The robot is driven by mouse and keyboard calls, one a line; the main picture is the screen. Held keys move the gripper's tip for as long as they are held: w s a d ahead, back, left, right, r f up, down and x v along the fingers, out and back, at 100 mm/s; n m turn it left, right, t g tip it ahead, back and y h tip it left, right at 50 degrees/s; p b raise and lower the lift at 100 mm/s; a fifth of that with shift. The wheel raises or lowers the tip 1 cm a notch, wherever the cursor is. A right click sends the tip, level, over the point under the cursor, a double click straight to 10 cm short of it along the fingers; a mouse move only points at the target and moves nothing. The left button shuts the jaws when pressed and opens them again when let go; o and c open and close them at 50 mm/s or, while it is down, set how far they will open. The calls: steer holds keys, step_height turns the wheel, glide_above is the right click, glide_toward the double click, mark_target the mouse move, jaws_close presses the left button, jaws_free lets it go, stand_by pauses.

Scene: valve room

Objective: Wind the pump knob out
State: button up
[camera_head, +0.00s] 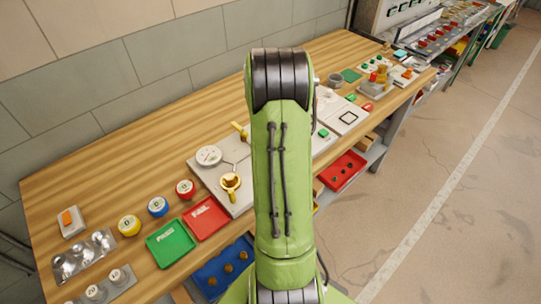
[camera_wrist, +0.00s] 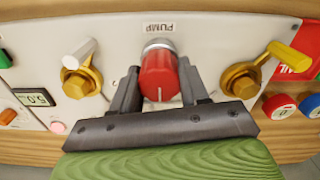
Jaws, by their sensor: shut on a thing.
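The pump knob (camera_wrist: 159,72) is red with a pale pointer line and a silver collar, standing on the pale panel (camera_wrist: 115,40) under a PUMP label (camera_wrist: 160,28) in the wrist view. My gripper (camera_wrist: 160,88) is shut on it, one dark finger on each side. The pointer line faces my palm. In the head view my green arm hides the knob and my gripper; part of the panel (camera_head: 240,203) shows left of the arm, with a round gauge.
In the wrist view, brass valves flank the knob: one with a white handle (camera_wrist: 78,75) at left, one with a yellow handle (camera_wrist: 245,78) at right. A green tray (camera_head: 170,243), a red tray (camera_head: 205,217) and coloured round pots (camera_head: 157,207) stand left of the panel.

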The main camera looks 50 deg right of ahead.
steer(key=o, duration=1.1)
steer(key=shift+c, duration=0.2)
step_height(320, 180, up, 16)
steer(key=p, duration=0.2)
steer(key=shift+f, duration=0.1)
